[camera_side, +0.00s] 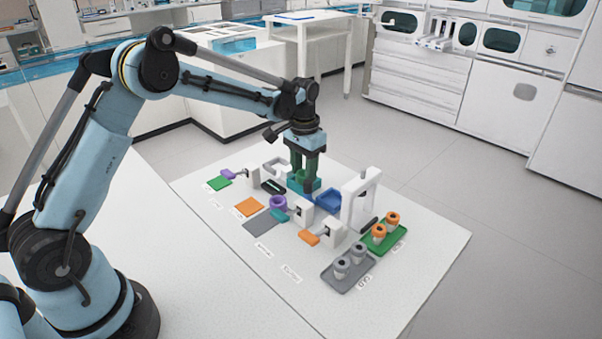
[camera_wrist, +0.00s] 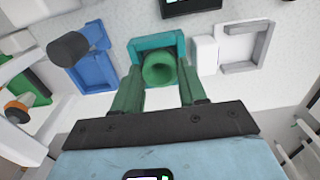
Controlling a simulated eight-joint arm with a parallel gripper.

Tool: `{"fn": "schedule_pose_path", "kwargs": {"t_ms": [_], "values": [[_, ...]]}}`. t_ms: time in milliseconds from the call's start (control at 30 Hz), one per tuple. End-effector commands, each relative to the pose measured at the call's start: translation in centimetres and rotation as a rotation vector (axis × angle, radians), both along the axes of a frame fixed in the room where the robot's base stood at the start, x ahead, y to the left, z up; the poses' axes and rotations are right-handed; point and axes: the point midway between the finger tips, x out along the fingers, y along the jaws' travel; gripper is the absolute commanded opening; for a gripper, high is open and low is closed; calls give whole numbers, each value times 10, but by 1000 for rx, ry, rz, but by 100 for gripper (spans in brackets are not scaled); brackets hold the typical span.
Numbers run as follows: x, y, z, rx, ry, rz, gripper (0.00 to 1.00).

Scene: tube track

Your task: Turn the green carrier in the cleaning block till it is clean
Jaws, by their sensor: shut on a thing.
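My gripper (camera_wrist: 160,78) is shut on the carrier. The carrier's underside is hidden. I cannot tell how clean it is.
A blue block (camera_side: 327,202) and a white gantry (camera_side: 369,179) stand just right of my gripper. A white block (camera_side: 271,165) stands left. A purple carrier (camera_side: 278,202) is in front. A grey tray (camera_side: 337,280) and a green tray (camera_side: 374,248) hold pieces at the right.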

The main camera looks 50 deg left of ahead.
Motion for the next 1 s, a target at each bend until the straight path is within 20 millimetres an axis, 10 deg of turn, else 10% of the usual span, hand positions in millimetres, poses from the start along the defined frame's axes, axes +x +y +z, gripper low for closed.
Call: {"fn": "schedule_pose_path", "kwargs": {"t_ms": [1000], "values": [[0, 0, 45, 0, 0, 3, 22]]}}
